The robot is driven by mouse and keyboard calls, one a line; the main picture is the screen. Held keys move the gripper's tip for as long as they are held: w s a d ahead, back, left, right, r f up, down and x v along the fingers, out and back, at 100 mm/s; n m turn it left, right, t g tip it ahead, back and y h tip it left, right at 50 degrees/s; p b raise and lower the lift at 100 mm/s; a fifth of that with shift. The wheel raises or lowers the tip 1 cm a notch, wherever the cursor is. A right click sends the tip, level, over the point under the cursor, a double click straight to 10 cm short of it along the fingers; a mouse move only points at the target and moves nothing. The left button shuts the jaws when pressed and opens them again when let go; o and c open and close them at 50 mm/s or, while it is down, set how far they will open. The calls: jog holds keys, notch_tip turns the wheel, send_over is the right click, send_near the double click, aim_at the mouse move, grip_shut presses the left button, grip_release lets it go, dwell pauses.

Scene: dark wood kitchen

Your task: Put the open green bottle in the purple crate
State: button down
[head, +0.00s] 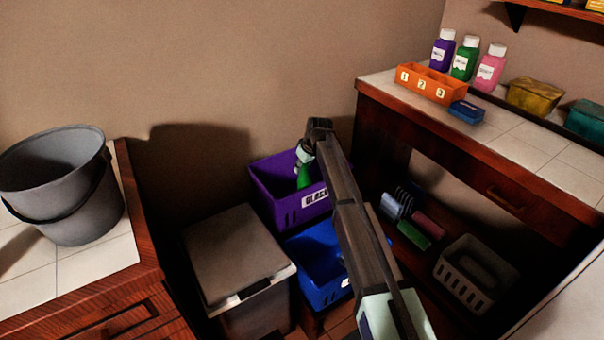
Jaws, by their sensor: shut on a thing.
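The purple crate (273,204) stands low against the wall, left of the counter, with a white label reading GLASS on its front. My gripper (305,158) points down at the crate's opening and is shut on the green bottle (303,180). The bottle looks roughly upright, and its lower part shows against the crate's inside. I cannot tell whether it touches the crate floor. Its top is hidden by my gripper, so its mouth does not show. My arm covers the crate's right side.
A blue crate (317,292) is in front of the purple one, beside a grey lidded bin (235,252). A grey bucket (62,180) stands on the left counter. The right counter holds an orange numbered box (432,83) and three capped bottles, one a green bottle (465,59).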

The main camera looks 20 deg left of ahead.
jog(key=shift+f, duration=1.55)
jog(key=c, duration=0.9)
grip_release()
jog(key=p+v, duration=0.1)
jog(key=v, duration=1.1)
